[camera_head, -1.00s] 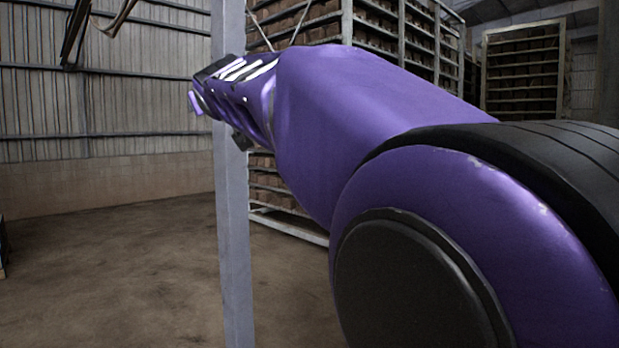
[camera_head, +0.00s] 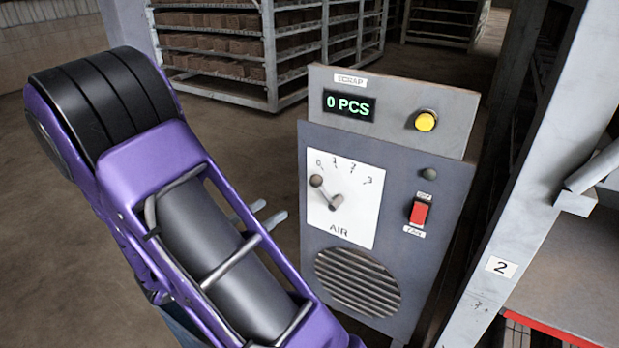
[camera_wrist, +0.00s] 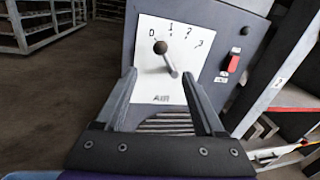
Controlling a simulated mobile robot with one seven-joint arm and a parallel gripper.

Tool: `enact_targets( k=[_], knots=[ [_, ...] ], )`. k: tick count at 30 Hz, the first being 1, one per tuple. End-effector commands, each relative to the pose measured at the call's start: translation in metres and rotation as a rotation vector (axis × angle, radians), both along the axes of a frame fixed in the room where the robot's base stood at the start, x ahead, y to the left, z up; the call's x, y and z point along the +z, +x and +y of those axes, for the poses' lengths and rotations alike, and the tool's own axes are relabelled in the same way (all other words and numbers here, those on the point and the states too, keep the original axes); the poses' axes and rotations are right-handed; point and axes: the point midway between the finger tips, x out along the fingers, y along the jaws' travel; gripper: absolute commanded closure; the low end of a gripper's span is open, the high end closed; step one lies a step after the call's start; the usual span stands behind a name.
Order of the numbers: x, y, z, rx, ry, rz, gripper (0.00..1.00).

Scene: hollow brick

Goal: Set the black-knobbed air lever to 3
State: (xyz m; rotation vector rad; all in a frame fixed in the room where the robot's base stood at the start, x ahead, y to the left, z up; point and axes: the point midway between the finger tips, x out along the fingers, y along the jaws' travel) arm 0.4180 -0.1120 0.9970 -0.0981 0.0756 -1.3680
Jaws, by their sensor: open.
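The black-knobbed air lever (camera_head: 316,181) is on a white dial plate (camera_head: 349,215) on a grey control box. The plate is marked 0 to 3 and lettered AIR. The lever slants up and left from its pivot, its knob near the 0. The wrist view also shows the knob (camera_wrist: 160,47), below the 0 mark. My gripper (camera_wrist: 157,74) is open and empty. Its two fingers point towards the plate, on either side of the lever's lower part in the picture. I cannot tell how far they are from it. In the head view, grey fingertips (camera_head: 267,213) show left of the box.
The box (camera_head: 440,110) carries a display reading 0 PCS (camera_head: 348,105), a yellow button (camera_head: 425,121), a red switch (camera_head: 418,212) and a round vent (camera_head: 357,281). A grey post labelled 2 (camera_head: 501,266) stands close on the right. Brick racks (camera_head: 270,50) stand behind; open floor lies left.

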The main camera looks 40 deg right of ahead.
Motion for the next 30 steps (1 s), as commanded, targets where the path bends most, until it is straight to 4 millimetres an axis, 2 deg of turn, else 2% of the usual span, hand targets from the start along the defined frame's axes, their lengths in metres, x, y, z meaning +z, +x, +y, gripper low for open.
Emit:
enact_targets(
  k=[18,24,30],
  knots=[
    [0.0,0.024,-0.127,-0.007,0.003,-0.005,0.29],
    [0.0,0.03,-0.151,-0.004,0.003,-0.007,0.29],
    [0.001,0.032,-0.159,-0.003,0.004,-0.006,0.29]
  ],
)
